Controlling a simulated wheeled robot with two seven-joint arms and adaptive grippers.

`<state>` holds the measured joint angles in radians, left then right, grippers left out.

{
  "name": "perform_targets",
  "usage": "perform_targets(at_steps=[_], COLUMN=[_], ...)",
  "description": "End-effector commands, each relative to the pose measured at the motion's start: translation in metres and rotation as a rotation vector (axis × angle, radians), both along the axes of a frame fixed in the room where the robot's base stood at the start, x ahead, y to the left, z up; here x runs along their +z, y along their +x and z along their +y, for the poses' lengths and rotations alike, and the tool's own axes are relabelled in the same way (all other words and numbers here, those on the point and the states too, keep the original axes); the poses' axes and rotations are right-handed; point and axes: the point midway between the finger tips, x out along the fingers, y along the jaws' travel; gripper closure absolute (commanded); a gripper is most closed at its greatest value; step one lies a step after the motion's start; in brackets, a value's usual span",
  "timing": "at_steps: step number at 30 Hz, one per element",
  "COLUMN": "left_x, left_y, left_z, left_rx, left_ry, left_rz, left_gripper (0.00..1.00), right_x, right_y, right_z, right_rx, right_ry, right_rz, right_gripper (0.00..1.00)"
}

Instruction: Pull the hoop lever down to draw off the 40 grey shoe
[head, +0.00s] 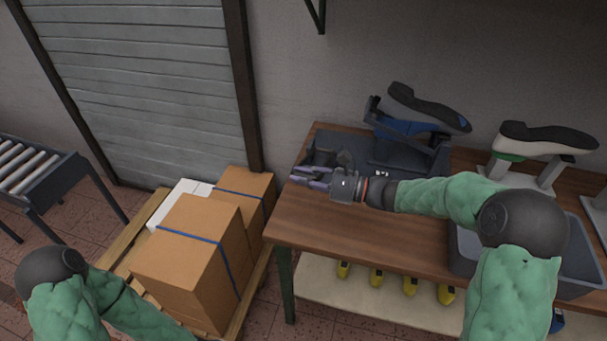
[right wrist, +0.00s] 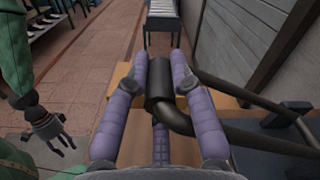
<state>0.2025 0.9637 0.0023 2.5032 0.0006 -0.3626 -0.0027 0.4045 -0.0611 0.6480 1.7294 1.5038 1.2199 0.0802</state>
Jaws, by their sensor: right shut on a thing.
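A dark shoe (head: 428,107) sits sole up and tilted on the dark machine (head: 395,152) at the back of the workbench, with a blue part below it. I cannot read a size on it. The hoop lever (right wrist: 159,82) has a thick dark grip and a bent bar running right in the right wrist view. My right gripper (head: 312,180) is low over the bench's left end, left of the machine; its purple fingers (right wrist: 160,75) are closed around the grip. My left gripper (right wrist: 50,138) shows in the right wrist view, fingers spread and empty; the head view shows only its arm.
Another shoe with a dark sole (head: 548,136) sits on a pale stand at the bench's right. A grey bin (head: 580,285) stands in front of it. Cardboard boxes (head: 190,260) stand on a pallet left of the workbench (head: 330,228). Several yellow lasts (head: 376,278) lie on the lower shelf.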

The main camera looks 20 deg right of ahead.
Motion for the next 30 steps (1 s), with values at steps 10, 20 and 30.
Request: perform_targets(at_steps=[10, 20, 30], left_x=[0.000, 0.000, 0.000], left_y=[0.000, 0.000, 0.000], left_z=[0.000, 0.000, 0.000], left_rx=[0.000, 0.000, 0.000], left_ry=[0.000, 0.000, 0.000], left_rz=[0.000, 0.000, 0.000], left_gripper=[0.60, 0.60, 0.60], right_x=[-0.009, -0.006, -0.005], right_y=[-0.003, -0.002, -0.021], right_z=[0.004, 0.002, -0.029], right_rx=[0.010, 0.005, -0.001], right_ry=[-0.001, -0.001, -0.002], right_rz=[0.016, 0.010, 0.010], right_gripper=[0.68, 0.52, 0.52])
